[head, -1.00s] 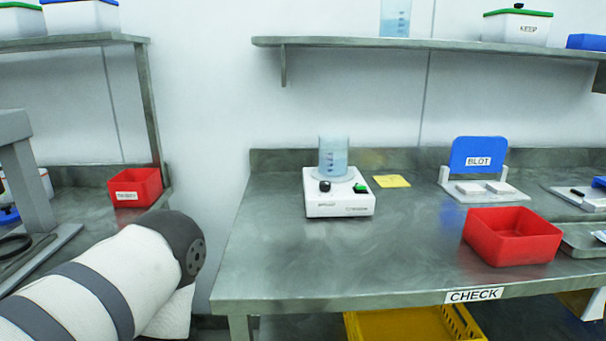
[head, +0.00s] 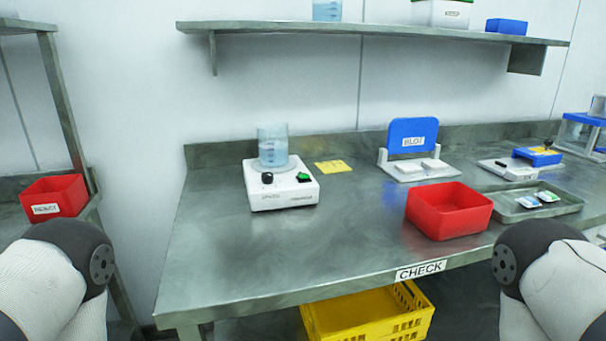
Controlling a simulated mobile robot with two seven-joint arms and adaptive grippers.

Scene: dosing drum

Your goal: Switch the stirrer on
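The stirrer (head: 281,190) is a white box on the left part of the steel bench. Its front face carries a black knob (head: 267,178) on the left and a green switch (head: 303,177) on the right. A clear beaker (head: 272,146) with blue liquid stands on its top plate. Whether the stirrer runs cannot be told. Only the rounded joints of my two arms show, at the lower left and lower right edges. Both grippers are out of the picture, and nothing of mine is near the stirrer.
The bench (head: 225,255) is bare in front of the stirrer. A yellow note (head: 330,167), a blue BLOT stand (head: 413,135), a red bin (head: 449,211) and a steel tray (head: 570,203) lie to its right. A yellow crate (head: 368,316) is below. A shelf (head: 380,31) hangs above.

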